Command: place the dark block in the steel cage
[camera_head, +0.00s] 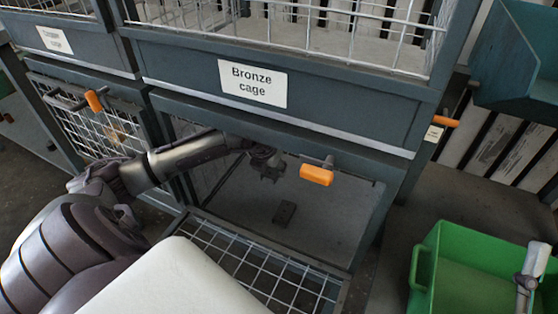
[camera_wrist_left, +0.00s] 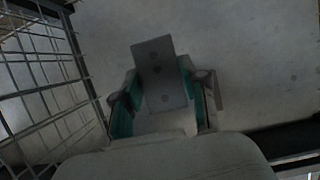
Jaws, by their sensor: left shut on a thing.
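My left gripper (camera_head: 268,172) reaches from the left into the open lower compartment under the "Bronze cage" label. In the left wrist view, the left gripper (camera_wrist_left: 162,98) has its teal-padded fingers shut on a grey, flat-faced block (camera_wrist_left: 152,58) with small round marks. In the head view, a dark block (camera_head: 284,213) shows against the compartment floor, just below the fingertips. I cannot tell whether it is the held block or a separate one. No label that I can read says steel.
The bronze cage label (camera_head: 252,84) is on the beam above the opening. An orange handle (camera_head: 316,175) hangs at the opening. A lowered mesh panel (camera_head: 262,268) lies in front. A closed mesh door (camera_head: 88,125) stands left. A green bin (camera_head: 425,262) is at the right.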

